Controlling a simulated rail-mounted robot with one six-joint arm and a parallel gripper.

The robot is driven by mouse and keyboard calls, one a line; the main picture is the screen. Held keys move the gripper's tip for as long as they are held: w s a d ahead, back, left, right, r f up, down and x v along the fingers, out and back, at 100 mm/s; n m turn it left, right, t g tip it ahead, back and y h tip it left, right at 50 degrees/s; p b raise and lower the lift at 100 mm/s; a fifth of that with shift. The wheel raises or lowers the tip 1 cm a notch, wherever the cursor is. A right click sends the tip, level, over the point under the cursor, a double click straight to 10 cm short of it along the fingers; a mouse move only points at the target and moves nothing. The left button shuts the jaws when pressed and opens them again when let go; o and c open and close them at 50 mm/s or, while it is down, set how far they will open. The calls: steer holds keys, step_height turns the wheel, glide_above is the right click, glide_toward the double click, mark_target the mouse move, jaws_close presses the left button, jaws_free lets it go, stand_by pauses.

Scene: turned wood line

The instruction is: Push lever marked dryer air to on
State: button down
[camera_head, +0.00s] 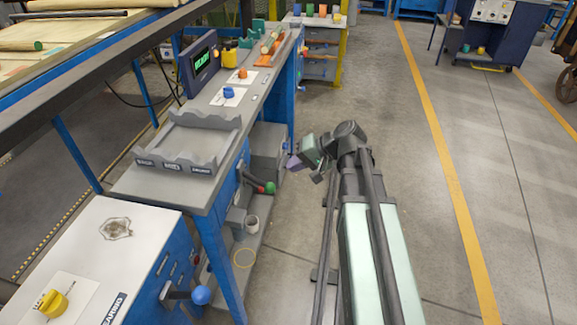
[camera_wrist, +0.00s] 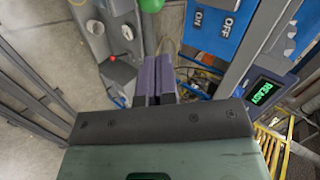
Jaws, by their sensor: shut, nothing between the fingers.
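My gripper (camera_head: 294,163) is shut and empty, with purple fingers; in the wrist view its fingertips (camera_wrist: 154,62) point toward the bench side. The blue panel (camera_wrist: 222,38) there carries ON and OFF labels. No "dryer air" marking is readable, and I cannot tell the lever's setting.
A lever with a blue knob (camera_head: 201,295) sticks out of the white-topped cabinet (camera_head: 130,232). The grey bench (camera_head: 150,190) carries a cradle tray (camera_head: 193,138) and a display reading READY (camera_head: 202,62). A lower shelf (camera_head: 262,235) holds a cup (camera_head: 252,224).

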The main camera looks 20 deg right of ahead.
steer(key=s+d+r+p, duration=0.4)
steer(key=d, duration=0.4)
steer(key=shift+d+r, duration=0.25)
steer(key=shift+d, duration=0.15)
steer(key=s+a+f+g+h, duration=0.4)
steer(key=s+a+f+h, duration=0.1)
steer(key=f+h, duration=0.1)
steer(key=s+a+n+h, duration=0.2)
steer(key=a+n+h, duration=0.15)
steer(key=a, duration=0.85)
step_height(320, 180, up, 21)
steer(key=d+p, duration=0.1)
steer(key=p, duration=2)
steer(key=shift+n+g, duration=0.35)
steer(key=shift+g, duration=0.05)
